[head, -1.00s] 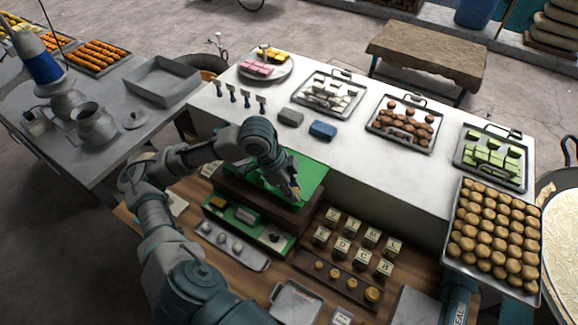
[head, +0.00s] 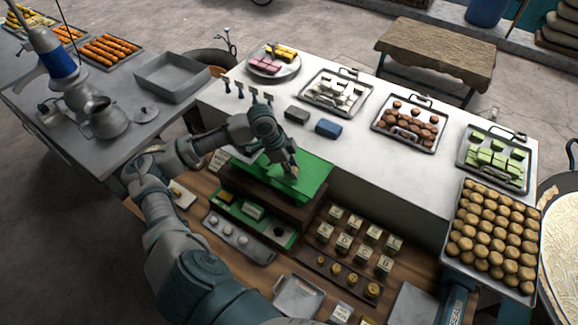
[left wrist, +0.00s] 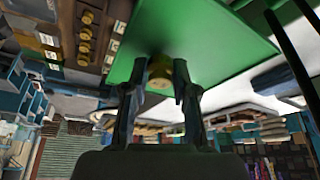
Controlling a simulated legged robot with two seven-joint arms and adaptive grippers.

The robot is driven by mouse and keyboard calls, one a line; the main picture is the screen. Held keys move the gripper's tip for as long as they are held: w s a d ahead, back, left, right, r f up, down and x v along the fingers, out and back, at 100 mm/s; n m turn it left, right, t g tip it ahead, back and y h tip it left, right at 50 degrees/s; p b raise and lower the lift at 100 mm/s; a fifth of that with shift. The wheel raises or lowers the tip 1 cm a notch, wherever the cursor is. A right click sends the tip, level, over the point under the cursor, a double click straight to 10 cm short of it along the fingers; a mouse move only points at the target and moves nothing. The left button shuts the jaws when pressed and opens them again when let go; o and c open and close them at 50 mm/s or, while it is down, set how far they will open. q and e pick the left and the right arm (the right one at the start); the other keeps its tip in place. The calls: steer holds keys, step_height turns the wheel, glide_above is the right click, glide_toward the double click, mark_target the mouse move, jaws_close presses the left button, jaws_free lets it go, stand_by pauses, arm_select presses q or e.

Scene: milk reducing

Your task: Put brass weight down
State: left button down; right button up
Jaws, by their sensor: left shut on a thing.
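My left gripper (head: 293,173) is over the green board (head: 315,172) on the dark wooden stand in the head view. In the left wrist view the gripper (left wrist: 163,85) is shut on a small brass weight (left wrist: 160,76), with a finger on each side. The green board (left wrist: 215,45) fills the view close behind the weight; I cannot tell whether they touch. The weight is hard to make out in the head view. Several brass weights (head: 351,279) stand in a dark wooden rack at the front. My right gripper is not in view.
Lettered blocks (head: 343,242) stand right of the green board. A tray with pale round pieces (head: 240,240) lies at front left. Behind is a white counter (head: 350,135) with food trays and a blue block (head: 328,128). A tray of round brown pieces (head: 489,235) is at right.

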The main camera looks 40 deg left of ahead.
arm_select(q)
steer(key=shift+w+d+f, duration=0.1)
steer(key=shift+d+f, duration=0.1)
steer(key=shift+d, duration=0.15)
steer(key=c, duration=1.3)
jaws_free()
steer(key=shift+a+f, duration=0.15)
steer(key=shift+a, duration=0.2)
steer(key=o, duration=0.4)
steer(key=a, duration=0.1)
steer(key=a+f, duration=0.1)
steer(key=a, duration=0.1)
steer(key=shift+s+a, duration=0.1)
steer(key=shift+s, duration=0.1)
steer(key=shift+d, duration=0.35)
steer(key=shift+d+r, duration=0.25)
steer(key=shift+d, duration=0.45)
steer(key=shift+a+r, duration=0.3)
steer(key=shift+r, duration=0.15)
steer(key=v, duration=0.2)
steer(key=a+b+v, duration=0.1)
steer(key=v, duration=0.2)
steer(key=shift+w, duration=0.2)
steer(key=v, duration=0.6)
steer(key=shift+s+d+r, duration=0.2)
steer(key=shift+d+r, duration=0.05)
steer(key=shift+r, duration=0.15)
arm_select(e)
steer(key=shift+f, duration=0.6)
